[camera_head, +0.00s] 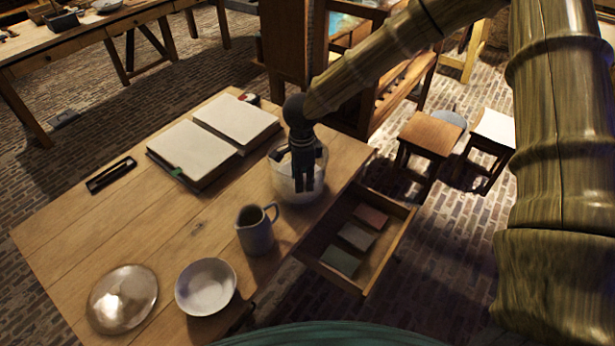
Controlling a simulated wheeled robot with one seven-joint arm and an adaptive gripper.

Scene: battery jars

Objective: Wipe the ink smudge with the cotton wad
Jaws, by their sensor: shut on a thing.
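My gripper (304,188) points straight down into a clear, rounded jar (284,193) at the right side of the wooden table. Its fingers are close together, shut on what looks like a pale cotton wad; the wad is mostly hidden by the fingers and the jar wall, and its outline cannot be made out. I cannot make out an ink smudge anywhere on the table or the pages.
A grey jug (255,232), a white bowl (206,287) and a shiny round lid (122,298) stand in front. A dark pen tray (111,175) lies left. An open drawer (388,249) juts out right.

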